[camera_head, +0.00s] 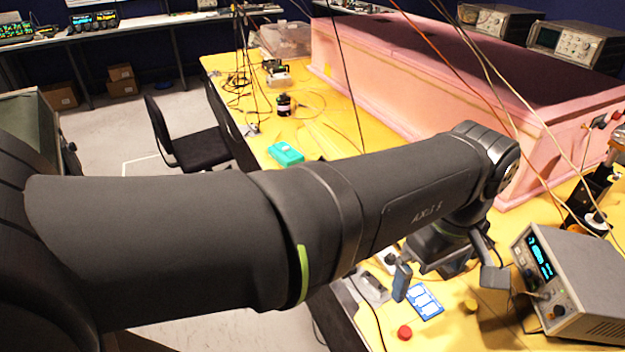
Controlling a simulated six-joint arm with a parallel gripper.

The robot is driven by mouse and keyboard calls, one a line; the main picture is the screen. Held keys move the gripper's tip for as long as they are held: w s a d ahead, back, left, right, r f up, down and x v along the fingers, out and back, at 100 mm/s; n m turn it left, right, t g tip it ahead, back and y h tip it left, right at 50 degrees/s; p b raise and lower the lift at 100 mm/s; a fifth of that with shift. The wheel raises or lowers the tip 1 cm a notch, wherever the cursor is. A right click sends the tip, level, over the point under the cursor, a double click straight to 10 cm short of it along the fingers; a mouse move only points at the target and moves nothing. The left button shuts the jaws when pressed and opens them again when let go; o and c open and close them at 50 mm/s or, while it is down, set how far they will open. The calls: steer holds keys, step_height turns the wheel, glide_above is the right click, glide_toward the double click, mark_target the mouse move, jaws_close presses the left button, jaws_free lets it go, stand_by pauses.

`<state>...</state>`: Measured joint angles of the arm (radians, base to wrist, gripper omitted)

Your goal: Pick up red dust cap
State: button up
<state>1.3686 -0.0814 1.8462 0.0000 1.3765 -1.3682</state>
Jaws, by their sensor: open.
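A small round red dust cap (404,332) lies on the yellow table top near its front edge, at the lower middle of the view. My arm reaches across the picture from the left and bends down at its far end. My gripper (449,281) is open, with its two grey fingers spread wide apart. It is above and to the right of the red cap in the picture, apart from it. I see nothing held between the fingers. The cap is in plain view; part of the table behind it is hidden by my arm.
A blue card with white panels (426,303) and a small yellow cap (470,306) lie near the red cap. A grey bench instrument (580,300) stands at right. A pink foam enclosure (440,100) fills the back. Thin cables hang across the view. A teal box (286,153) sits farther back.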

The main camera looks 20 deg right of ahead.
mark_target(404, 331)
steer(key=c, duration=1.1)
steer(key=w+a+f+m+g+h, duration=0.15)
steer(key=a+m+h, duration=0.4)
steer(key=m, duration=1.55)
steer(key=shift+y, duration=0.65)
steer(key=x, duration=0.5)
steer(key=a+x, duration=0.1)
steer(key=x, duration=0.5)
steer(key=w+x, duration=0.1)
steer(key=x, duration=0.4)
steer(key=shift+s+a+f, duration=0.1)
steer(key=shift+a+f, duration=0.05)
steer(key=shift+f, duration=0.5)
